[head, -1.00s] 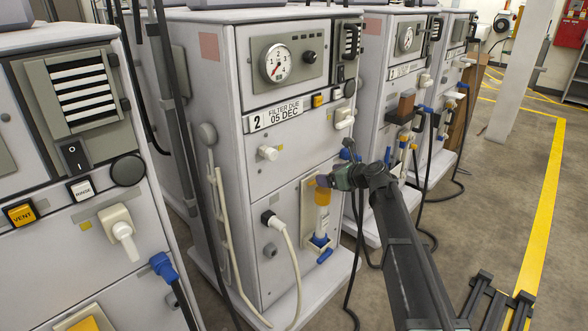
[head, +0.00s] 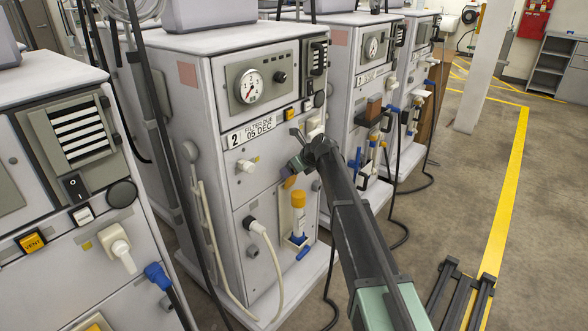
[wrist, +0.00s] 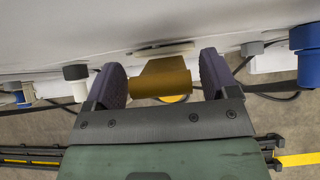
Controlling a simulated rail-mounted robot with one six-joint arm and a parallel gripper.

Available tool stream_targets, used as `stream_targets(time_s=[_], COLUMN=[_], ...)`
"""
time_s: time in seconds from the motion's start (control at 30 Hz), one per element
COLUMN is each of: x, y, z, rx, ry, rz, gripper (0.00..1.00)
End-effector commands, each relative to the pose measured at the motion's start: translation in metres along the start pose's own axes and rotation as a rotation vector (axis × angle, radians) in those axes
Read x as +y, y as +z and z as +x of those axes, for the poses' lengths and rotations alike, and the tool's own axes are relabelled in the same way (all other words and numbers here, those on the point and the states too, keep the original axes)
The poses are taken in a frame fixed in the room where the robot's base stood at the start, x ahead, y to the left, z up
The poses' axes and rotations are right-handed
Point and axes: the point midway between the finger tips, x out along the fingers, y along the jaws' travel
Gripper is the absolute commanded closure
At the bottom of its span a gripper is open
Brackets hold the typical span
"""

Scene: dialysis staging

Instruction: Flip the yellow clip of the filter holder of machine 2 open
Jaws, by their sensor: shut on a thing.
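Machine 2 (head: 222,95) stands in the middle of the head view. Its filter holder (head: 306,222) is low on the front, with an upright pale filter (head: 298,220) topped by an orange-yellow cap (head: 299,198). The yellow clip (head: 289,182) is above the cap, tilted up and apart from it. My gripper (head: 294,168) is at the clip, partly hidden by my wrist. In the wrist view, the clip (wrist: 163,78) lies between the two dark fingers of my gripper (wrist: 160,84), which is shut on it. A bit of yellow shows below the clip.
A white hose (head: 268,250) plugs in left of the holder. A white knob (head: 246,166) and a label (head: 250,132) are above. Machine 1 (head: 60,190) is close at left; other machines stand behind right.

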Motion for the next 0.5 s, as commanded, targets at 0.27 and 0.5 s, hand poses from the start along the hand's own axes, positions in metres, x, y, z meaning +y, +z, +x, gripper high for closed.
stream_targets(time_s=[0.27,0.5], x=[-0.0005,-0.0004], y=[0.0029,0.003], z=[0.0015,0.0015], rx=[-0.004,-0.004], ry=[-0.001,-0.001], rz=[0.0,0.0], gripper=[0.63,0.13])
